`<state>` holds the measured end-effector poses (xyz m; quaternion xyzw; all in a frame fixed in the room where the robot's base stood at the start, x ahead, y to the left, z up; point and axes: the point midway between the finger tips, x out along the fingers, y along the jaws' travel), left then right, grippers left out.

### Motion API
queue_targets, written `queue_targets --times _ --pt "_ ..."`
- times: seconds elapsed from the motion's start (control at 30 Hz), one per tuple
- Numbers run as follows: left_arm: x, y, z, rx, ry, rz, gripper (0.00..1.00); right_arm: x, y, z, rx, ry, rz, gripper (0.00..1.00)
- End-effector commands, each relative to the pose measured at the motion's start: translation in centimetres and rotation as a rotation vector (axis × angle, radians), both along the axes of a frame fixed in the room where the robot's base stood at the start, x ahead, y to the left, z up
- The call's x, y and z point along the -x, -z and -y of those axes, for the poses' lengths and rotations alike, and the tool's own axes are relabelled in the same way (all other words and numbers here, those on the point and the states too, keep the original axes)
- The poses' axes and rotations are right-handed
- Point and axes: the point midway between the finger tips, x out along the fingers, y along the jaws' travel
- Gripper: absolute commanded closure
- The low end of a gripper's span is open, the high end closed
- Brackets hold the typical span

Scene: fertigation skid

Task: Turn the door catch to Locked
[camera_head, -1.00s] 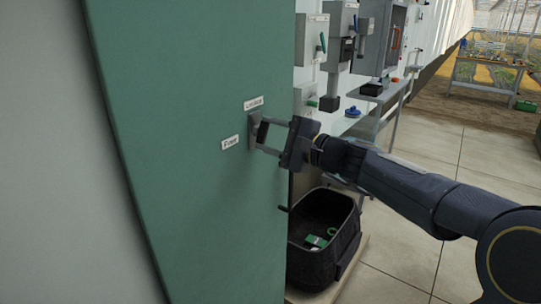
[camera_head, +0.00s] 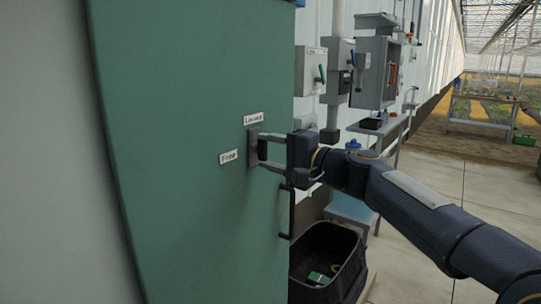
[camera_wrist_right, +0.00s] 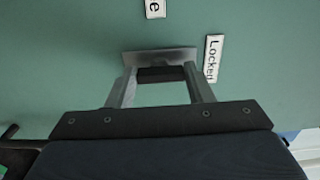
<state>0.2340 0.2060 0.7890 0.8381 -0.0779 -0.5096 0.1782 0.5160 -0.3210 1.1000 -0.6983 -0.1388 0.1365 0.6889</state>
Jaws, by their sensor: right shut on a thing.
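The door catch (camera_head: 253,148) is a small grey metal plate with a dark grip on the green door (camera_head: 190,190). In the head view it stands about upright, its upper end below the "Locked" label (camera_head: 254,118). The "Free" label (camera_head: 228,157) is to its left. My right gripper (camera_head: 262,151) comes from the right and is shut on the catch. In the right wrist view the catch's dark grip (camera_wrist_right: 160,74) sits between the two fingers, and the plate's right end lies near the "Locked" label (camera_wrist_right: 213,58). My left gripper is not in view.
A dark door handle (camera_head: 288,212) is below my right gripper. Grey boxes (camera_head: 375,72) hang on the wall behind, above a small table (camera_head: 385,127). Tiled floor is clear at right.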

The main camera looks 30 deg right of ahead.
Motion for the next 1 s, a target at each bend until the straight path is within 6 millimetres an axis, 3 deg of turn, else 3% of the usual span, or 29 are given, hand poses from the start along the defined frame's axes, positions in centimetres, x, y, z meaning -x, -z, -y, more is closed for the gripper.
queue_targets --times 0.23,0.27,0.43,0.77,1.0 --pt "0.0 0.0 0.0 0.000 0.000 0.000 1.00 0.0 0.1 0.0 0.004 -0.002 0.000 0.76" --pt "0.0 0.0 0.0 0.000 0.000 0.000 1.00 0.0 0.1 0.0 0.004 -0.002 0.000 0.52" --pt "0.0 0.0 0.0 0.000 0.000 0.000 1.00 0.0 0.1 0.0 0.004 -0.001 -0.001 0.31" --pt "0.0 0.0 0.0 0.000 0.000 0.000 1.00 0.4 0.0 0.2 0.002 0.001 0.001 0.31" --pt "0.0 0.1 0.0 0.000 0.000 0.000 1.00 3.9 0.0 1.7 0.004 0.003 0.002 0.31"
